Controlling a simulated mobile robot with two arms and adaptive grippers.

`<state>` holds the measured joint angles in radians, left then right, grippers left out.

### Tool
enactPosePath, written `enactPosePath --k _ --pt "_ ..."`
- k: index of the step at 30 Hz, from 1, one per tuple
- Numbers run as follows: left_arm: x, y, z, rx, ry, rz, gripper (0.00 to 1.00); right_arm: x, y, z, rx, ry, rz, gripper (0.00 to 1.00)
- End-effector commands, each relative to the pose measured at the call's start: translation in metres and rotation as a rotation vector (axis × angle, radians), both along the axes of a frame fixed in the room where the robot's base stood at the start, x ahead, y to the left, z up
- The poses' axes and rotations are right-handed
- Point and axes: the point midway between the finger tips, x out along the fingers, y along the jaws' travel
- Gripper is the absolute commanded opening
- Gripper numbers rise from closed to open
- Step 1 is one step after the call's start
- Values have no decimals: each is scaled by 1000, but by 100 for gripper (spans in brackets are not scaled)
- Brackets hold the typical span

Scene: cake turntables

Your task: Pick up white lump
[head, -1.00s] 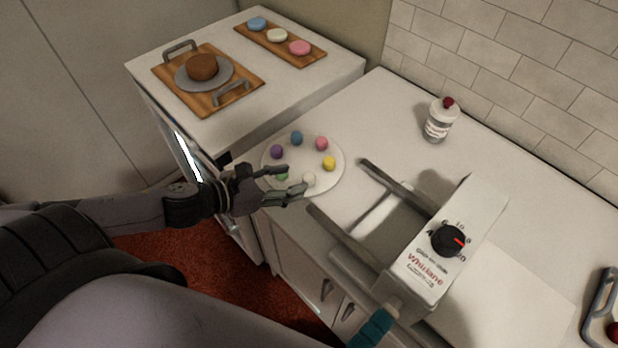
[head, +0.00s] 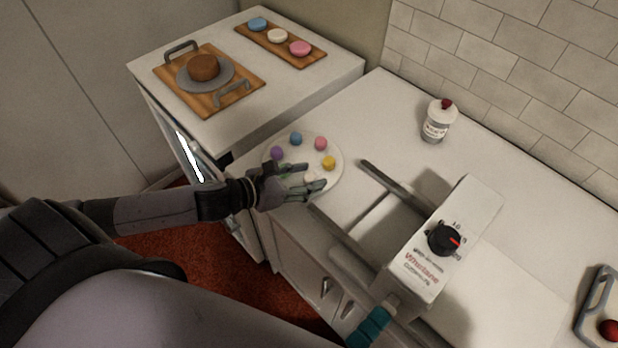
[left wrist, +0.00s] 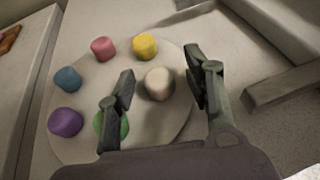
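The white lump (left wrist: 158,84) sits on the round pale plate (left wrist: 72,101) on the counter, near the plate's edge. In the left wrist view it lies between the two fingers of my left gripper (left wrist: 160,84), which are spread apart with a gap on each side of it. In the head view my left gripper (head: 315,182) reaches over the near side of the plate, and the white lump (head: 310,177) shows partly behind the fingers. My right gripper is not clearly seen in either view.
Blue (left wrist: 67,79), pink (left wrist: 103,48), yellow (left wrist: 144,46), purple (left wrist: 65,122) and green (left wrist: 112,124) lumps share the plate; green is close under one finger. The machine with a dial (head: 443,240) and its bars stand to the right. A white bottle (head: 437,122) stands behind.

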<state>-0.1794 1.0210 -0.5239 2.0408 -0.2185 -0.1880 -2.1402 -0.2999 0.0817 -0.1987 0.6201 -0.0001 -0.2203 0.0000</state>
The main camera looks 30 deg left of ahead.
Motion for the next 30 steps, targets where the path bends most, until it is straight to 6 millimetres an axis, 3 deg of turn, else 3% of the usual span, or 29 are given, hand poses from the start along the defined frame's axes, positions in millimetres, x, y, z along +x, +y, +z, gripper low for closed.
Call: enactPosePath --k 15,25,30 --pt "-1 5 -6 13 10 10 8 0 2 -1 2 0 0 40" --pt "0 5 -4 14 10 10 7 0 3 -1 4 0 0 40" --pt "0 5 14 14 4 6 7 0 3 -1 4 1 0 40"
